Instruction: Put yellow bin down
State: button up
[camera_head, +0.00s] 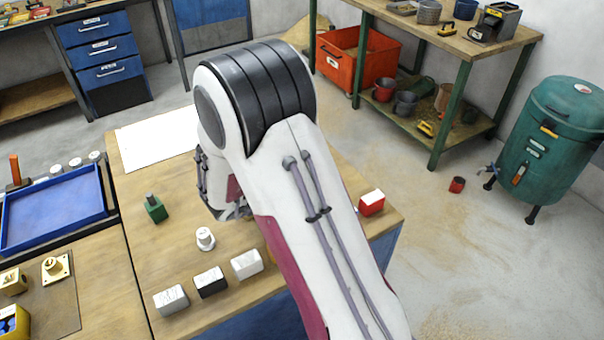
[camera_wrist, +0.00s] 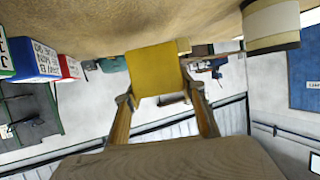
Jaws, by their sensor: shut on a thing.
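The yellow bin (camera_wrist: 157,68) is a plain yellow block shape in the middle of the wrist view. My gripper (camera_wrist: 157,93) is shut on it, with one finger on each side. The bin lies close to the brown tabletop (camera_wrist: 130,20), which fills the top of that view. I cannot tell whether the bin touches the tabletop. In the head view my arm covers the gripper and nearly all of the bin. The wooden bench top (camera_head: 150,245) shows around the arm.
In the wrist view, a blue-and-white box (camera_wrist: 35,60) and a red-and-white box (camera_wrist: 69,67) stand left; a cream cylinder (camera_wrist: 270,22) is right. In the head view, white boxes (camera_head: 171,300) (camera_head: 246,264), a black-and-white box (camera_head: 210,282) and a green part (camera_head: 155,208) occupy the bench.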

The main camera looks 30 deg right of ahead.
jog(key=shift+f, duration=1.75)
jog(key=shift+f, duration=0.1)
jog(key=o, duration=1.1)
jog(key=shift+o, duration=0.2)
jog(key=shift+a+r, duration=0.1)
jog(key=shift+r, duration=0.1)
jog(key=shift+v, duration=5.85)
jog(key=shift+a, duration=0.1)
